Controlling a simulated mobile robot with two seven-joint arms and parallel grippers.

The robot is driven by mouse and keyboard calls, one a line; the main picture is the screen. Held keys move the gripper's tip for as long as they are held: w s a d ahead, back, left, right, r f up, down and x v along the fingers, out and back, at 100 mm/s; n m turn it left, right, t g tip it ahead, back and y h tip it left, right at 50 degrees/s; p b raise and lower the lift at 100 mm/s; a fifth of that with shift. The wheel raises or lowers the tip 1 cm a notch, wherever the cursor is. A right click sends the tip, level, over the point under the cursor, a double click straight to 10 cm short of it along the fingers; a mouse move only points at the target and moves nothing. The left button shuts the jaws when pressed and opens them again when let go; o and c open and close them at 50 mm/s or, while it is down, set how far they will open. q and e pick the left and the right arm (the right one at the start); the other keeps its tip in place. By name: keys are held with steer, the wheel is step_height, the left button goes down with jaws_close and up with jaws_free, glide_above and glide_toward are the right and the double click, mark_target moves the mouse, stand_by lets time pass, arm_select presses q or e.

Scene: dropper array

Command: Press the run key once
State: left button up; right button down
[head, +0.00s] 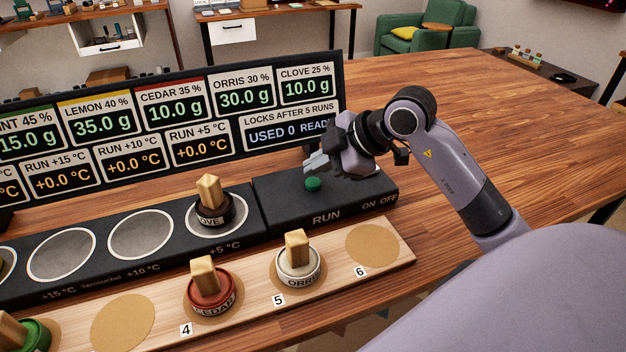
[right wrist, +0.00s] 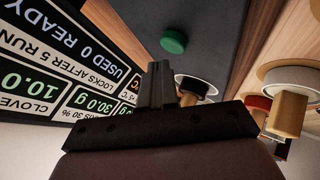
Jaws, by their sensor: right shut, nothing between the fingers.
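The run key is a green round button (head: 313,184) on the dark panel (head: 345,196) labelled RUN; it also shows in the right wrist view (right wrist: 173,41). My right gripper (head: 316,163) is shut and empty. In the head view its fingertips appear just above and behind the key, apart from it. In the right wrist view the closed fingers (right wrist: 160,82) point toward the panel, with a gap in the picture between them and the key. The display (head: 290,128) reads USED 0 and READY, partly hidden by my gripper. My left gripper is not in view.
A dropper marked CLOVE (head: 214,203) stands on the +5 °C ring. Droppers CEDAR (head: 208,286) and ORRIS (head: 298,258) stand on the wooden rack (head: 400,250) in front; spot 6 is empty. An ON OFF marking lies right of the key. The table's right side is clear.

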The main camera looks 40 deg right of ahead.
mark_target(317, 184)
steer(key=shift+f, duration=0.1)
steer(key=shift+f, duration=0.3)
steer(key=shift+f+b, duration=0.5)
steer(key=shift+f, duration=0.05)
stand_by(0.6)
steer(key=shift+r, duration=0.1)
steer(key=shift+r+p, duration=0.85)
steer(key=shift+p, duration=0.1)
step_height(317, 184, up, 5)
steer(key=p, duration=0.5)
steer(key=shift+r, duration=0.1)
